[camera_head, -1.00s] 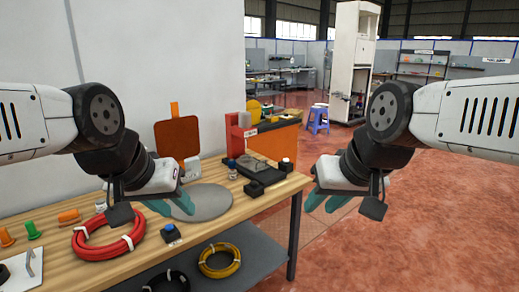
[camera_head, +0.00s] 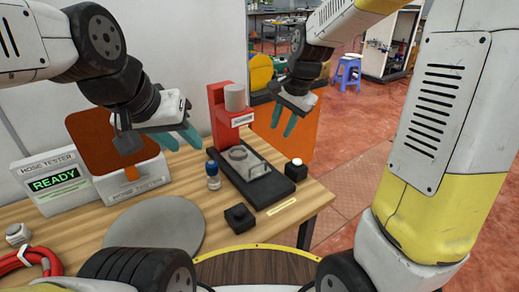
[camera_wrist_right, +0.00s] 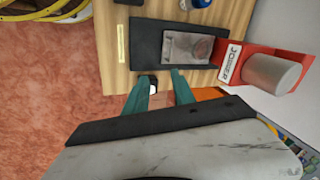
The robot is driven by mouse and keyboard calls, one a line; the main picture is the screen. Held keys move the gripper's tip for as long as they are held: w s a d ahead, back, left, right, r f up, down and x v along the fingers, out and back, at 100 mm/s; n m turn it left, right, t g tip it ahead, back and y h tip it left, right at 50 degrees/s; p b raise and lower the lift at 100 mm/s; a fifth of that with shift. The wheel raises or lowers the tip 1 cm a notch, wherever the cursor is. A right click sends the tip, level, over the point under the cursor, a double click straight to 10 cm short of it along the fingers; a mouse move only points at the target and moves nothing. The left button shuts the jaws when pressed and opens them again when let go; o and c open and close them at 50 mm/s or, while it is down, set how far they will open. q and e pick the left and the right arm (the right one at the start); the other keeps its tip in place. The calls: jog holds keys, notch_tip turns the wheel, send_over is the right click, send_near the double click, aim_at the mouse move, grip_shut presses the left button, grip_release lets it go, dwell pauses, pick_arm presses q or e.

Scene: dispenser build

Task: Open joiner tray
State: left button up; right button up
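The joiner (camera_head: 216,107) is a red press with a grey cylinder on a black base (camera_head: 272,191). A clear joiner tray (camera_head: 255,171) with a round part lies on that base; its lid appears closed down. In the right wrist view the joiner (camera_wrist_right: 262,66) is at right and the tray (camera_wrist_right: 187,47) is at top centre. My right gripper (camera_head: 283,121) is open and empty, above and behind the joiner's right side; its fingertips (camera_wrist_right: 156,82) show near the base edge. My left gripper (camera_head: 180,139) is open and empty above the hose tester, left of the joiner.
A black box with a white button (camera_head: 295,169) stands right of the joiner. A blue-capped bottle (camera_head: 213,178) stands left of it and a black button box (camera_head: 239,216) in front. The hose tester (camera_head: 56,182), a grey disc (camera_head: 160,226) and a red hose (camera_head: 30,262) are at left.

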jog(key=w+a+f+m, duration=0.1)
jog(key=w+a+f, duration=0.1)
jog(key=f, duration=0.4)
jog(key=w+a+f+m+g, duration=0.1)
jog(key=w+a+f, duration=0.1)
jog(key=f, duration=0.4)
jog(key=w+a+f+m+h, duration=0.1)
jog(key=w+a+f, duration=0.1)
jog(key=w+f, duration=0.2)
jog(key=shift+w+f+m, duration=0.15)
jog(key=shift+f, duration=0.45)
jog(key=shift+w+f+m, duration=0.1)
jog(key=shift+f+m, duration=0.05)
jog(key=shift+f, duration=0.45)
grip_shut()
